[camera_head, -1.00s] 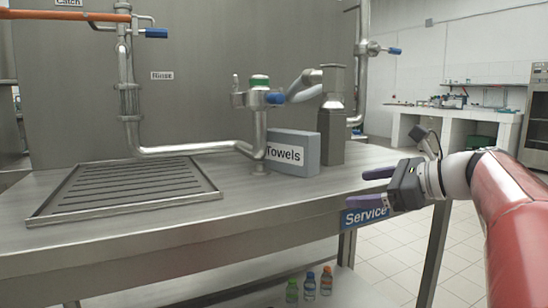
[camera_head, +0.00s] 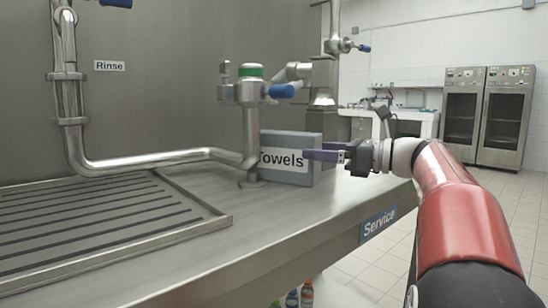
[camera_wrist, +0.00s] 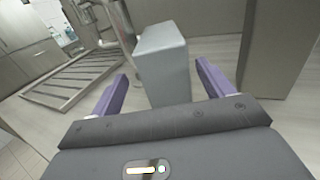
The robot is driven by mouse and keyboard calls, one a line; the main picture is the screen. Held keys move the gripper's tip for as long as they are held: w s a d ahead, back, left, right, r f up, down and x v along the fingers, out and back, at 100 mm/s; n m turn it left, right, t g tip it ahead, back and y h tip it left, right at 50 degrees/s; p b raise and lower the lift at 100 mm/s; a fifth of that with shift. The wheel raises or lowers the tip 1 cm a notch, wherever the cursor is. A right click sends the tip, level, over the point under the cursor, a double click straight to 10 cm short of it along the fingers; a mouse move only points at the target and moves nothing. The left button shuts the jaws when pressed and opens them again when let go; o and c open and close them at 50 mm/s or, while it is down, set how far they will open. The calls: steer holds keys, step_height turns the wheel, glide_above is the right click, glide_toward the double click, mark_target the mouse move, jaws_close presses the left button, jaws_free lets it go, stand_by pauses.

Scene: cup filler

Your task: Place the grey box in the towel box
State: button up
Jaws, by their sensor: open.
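A grey box labelled "Towels" (camera_head: 292,175) stands upright on the steel counter, right behind the foot of a tap. My gripper (camera_head: 312,152) is open and empty, with purple fingers at the box's right side in the head view. In the wrist view a plain grey box (camera_wrist: 165,62) shows ahead, between the directions of the two open fingers (camera_wrist: 162,76); it appears to be the same box, seen from its unlabelled side. I cannot tell whether a fingertip touches it. No separate second grey box is clear to see.
The tap (camera_head: 252,125) with a blue handle stands close in front of the box. A tall steel column (camera_wrist: 272,45) stands to its right in the wrist view. A slatted drain tray (camera_head: 90,225) lies at left. The counter front by the Service label (camera_head: 378,223) is clear.

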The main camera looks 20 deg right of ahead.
mark_target(295, 145)
steer(key=x, duration=0.6)
steer(key=shift+w+a+r+b, duration=0.1)
steer(key=shift+w+b, duration=0.25)
steer(key=shift+w, duration=0.1)
steer(key=c, duration=1.3)
steer(key=shift+r, duration=0.15)
